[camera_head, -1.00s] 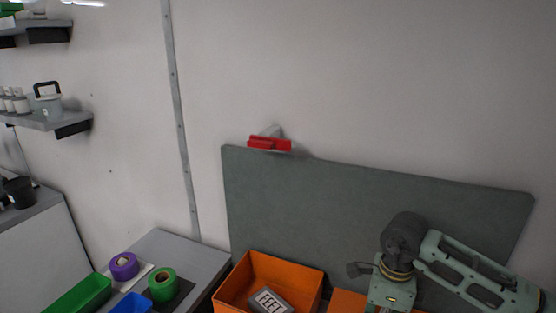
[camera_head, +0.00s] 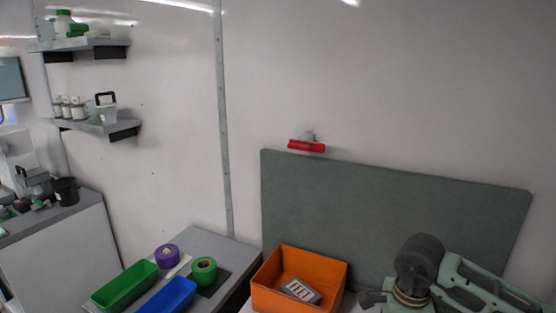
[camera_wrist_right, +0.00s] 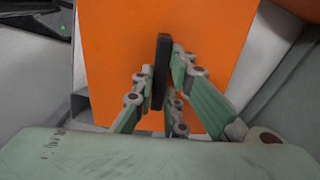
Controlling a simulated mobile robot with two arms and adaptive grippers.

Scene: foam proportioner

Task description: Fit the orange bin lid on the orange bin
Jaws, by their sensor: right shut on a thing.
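The orange bin (camera_head: 272,296) stands open at the bottom centre of the head view, with a grey labelled block (camera_head: 300,290) inside it. The orange bin lid (camera_wrist_right: 115,65) fills the middle of the right wrist view as a flat orange panel with a dark bar handle (camera_wrist_right: 161,60). My right gripper (camera_wrist_right: 165,82) is shut on that handle. In the head view my right arm is to the right of the bin; the lid cannot be made out there. My left gripper is not in view.
A green tray (camera_head: 125,286), a blue tray (camera_head: 168,297), a purple tape roll (camera_head: 167,255) and a green tape roll (camera_head: 204,271) lie on the table left of the bin. A grey-green panel (camera_head: 380,205) stands behind it. A red-fronted fixture (camera_head: 307,146) is above.

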